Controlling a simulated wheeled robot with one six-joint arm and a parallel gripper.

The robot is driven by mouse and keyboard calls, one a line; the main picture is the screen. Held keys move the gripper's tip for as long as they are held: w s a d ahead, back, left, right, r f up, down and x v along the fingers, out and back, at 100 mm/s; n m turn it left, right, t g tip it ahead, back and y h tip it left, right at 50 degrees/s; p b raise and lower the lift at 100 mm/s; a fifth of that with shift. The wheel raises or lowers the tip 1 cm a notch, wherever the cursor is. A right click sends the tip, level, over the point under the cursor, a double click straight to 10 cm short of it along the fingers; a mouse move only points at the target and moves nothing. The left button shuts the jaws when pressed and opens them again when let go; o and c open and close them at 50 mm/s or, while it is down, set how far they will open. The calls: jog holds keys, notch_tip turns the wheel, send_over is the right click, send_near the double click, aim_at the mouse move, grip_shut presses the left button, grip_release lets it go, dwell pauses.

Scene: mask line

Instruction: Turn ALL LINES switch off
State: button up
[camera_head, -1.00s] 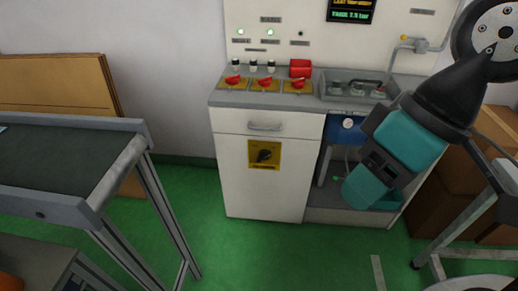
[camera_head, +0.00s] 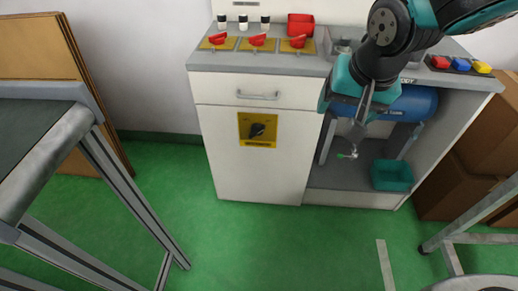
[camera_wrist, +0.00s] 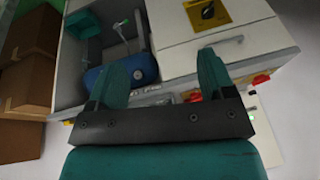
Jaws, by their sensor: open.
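A black rotary switch (camera_head: 257,130) sits on a yellow plate (camera_head: 257,142) on the white cabinet door; its label is too small to read. The plate also shows at the top of the wrist view (camera_wrist: 206,13). Three red rotary switches, left (camera_head: 217,39), middle (camera_head: 258,40) and right (camera_head: 298,41), stand on yellow plates on the counter. I cannot tell from lettering which is ALL LINES. My gripper (camera_head: 352,98) is right of the door, in front of the counter's edge. In the wrist view its teal fingers (camera_wrist: 163,75) are apart with nothing between them.
A blue tank (camera_head: 410,103) and a teal bin (camera_head: 392,175) sit in the open bay right of the door. The drawer handle (camera_head: 258,96) sticks out above the black switch. A conveyor frame (camera_head: 60,150) stands at left. Green floor before the cabinet is clear.

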jog(key=w+a+f+m+t+h+b, duration=0.3)
jog(key=w+f+b, duration=0.45)
jog(key=f, duration=0.65)
jog(key=m+t+y+b, duration=0.1)
jog(key=m+t+b, duration=0.4)
jog(key=t+b, duration=0.85)
send_near(255, 135)
jog(key=w+b, duration=0.1)
jog(key=w, duration=0.2)
jog(key=w+r+g+b, duration=0.1)
jog(key=w+b, duration=0.1)
jog(key=w, duration=0.1)
jog(key=w+g+b, duration=0.1)
jog(key=w+b, duration=0.1)
jog(key=w, duration=0.1)
jog(key=shift+w+d+r, duration=0.15)
jog(key=shift+d+r, duration=0.05)
jog(key=shift+r, duration=0.15)
jog(key=shift+w+r+b, duration=0.1)
jog(key=shift+w+b, duration=0.2)
jog(key=shift+w, duration=0.1)
